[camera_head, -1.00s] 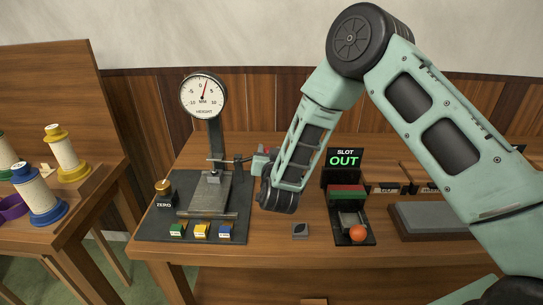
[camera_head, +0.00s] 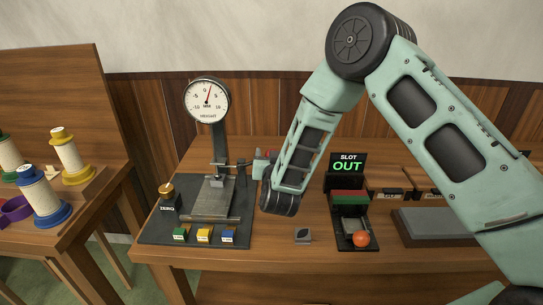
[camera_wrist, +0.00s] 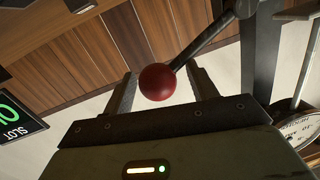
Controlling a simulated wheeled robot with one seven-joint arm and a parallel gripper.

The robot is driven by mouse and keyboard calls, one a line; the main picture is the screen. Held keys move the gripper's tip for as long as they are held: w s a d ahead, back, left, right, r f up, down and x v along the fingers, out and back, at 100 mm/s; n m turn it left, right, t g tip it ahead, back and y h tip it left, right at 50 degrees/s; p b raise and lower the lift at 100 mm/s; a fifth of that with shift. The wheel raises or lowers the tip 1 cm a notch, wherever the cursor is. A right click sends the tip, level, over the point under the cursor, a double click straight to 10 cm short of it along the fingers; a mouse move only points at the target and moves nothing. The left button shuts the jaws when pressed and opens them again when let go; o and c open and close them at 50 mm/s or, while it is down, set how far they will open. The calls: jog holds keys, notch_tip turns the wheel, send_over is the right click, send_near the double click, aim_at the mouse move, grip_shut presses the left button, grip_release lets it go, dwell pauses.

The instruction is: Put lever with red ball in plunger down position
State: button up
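The height gauge (camera_head: 207,100) stands on a dark base plate (camera_head: 150,228) at the left of the table, its needle pointing almost straight up. A dark lever (camera_wrist: 206,41) runs from the gauge's post to a red ball (camera_wrist: 157,82). In the wrist view, my gripper (camera_wrist: 162,84) is open with the ball between its two fingers. The ball lies close to the left finger, with a visible gap to the right finger. In the head view, my gripper (camera_head: 262,166) is right of the gauge's post and my wrist partly hides it. The plunger tip is too small to judge.
Yellow, green and blue blocks (camera_head: 204,235) lie along the plate's front, with a ZERO knob (camera_head: 166,190) at left. A SLOT OUT sign (camera_head: 347,162) and an orange ball (camera_head: 361,239) are to the right. Spools (camera_head: 43,195) stand on the left table.

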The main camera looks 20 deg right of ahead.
jog(key=b+v, duration=0.4)
jog(key=v, duration=1.3)
jog(key=shift+s, duration=0.2)
jog(key=shift+a, duration=0.1)
jog(key=s+a+n+g+y, duration=0.6)
jog(key=s+a+g+y, duration=0.2)
jog(key=a+g, duration=0.15)
jog(key=s+d+r+n+g+h, duration=0.1)
jog(key=s+d+n+g+h, duration=0.1)
jog(key=s, duration=0.6)
jog(key=s+d+r+n+g+h, duration=0.2)
jog(key=s+d+g, duration=0.3)
jog(key=s, duration=0.4)
jog(key=shift+d+n, duration=0.5)
jog(key=shift+n, duration=0.1)
